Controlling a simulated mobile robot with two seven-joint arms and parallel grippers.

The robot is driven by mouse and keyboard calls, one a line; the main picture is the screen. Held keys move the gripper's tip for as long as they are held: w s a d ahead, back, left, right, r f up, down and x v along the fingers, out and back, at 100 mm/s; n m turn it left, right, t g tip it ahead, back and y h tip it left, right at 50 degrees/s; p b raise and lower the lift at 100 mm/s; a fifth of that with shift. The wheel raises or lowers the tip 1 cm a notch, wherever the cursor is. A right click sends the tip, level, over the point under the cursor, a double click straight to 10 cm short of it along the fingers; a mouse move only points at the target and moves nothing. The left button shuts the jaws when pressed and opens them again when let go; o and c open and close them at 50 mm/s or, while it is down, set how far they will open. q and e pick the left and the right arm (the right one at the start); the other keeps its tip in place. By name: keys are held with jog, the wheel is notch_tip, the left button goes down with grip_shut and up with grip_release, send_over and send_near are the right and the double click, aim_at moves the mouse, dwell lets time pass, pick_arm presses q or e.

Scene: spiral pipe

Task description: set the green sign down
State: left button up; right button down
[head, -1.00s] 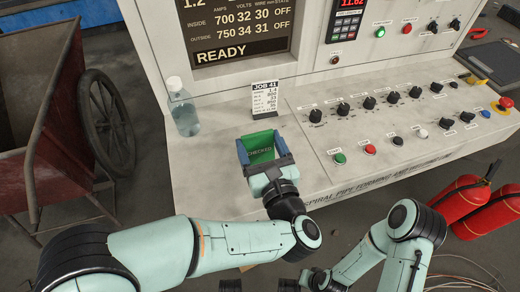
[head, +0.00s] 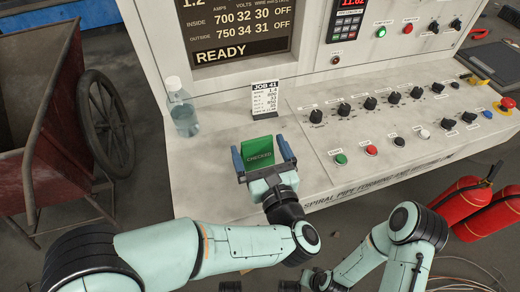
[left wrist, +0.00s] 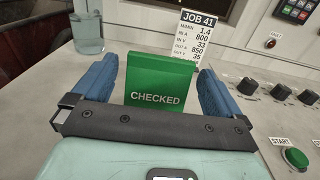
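The green sign (head: 258,150), lettered CHECKED, stands on the pale console top (head: 215,175) in front of the JOB 41 card (head: 265,100). It also shows in the left wrist view (left wrist: 158,85), facing the camera and upright. My left gripper (head: 262,154) is open, with its blue fingers on either side of the sign. In the left wrist view there are gaps between the sign and both fingers (left wrist: 160,85).
A clear bottle (head: 183,107) stands to the left on the console. Knobs and buttons (head: 371,150) fill the panel to the right. A red cart (head: 50,130) stands at far left, and red fire extinguishers (head: 475,205) stand at right.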

pick_arm(q)
jog(key=shift+s+r+p, duration=0.1)
jog(key=shift+r+p, duration=0.15)
jog(key=shift+p, duration=0.05)
jog(key=v, duration=1.2)
jog(key=shift+b, duration=0.45)
jog(key=shift+f, duration=0.1)
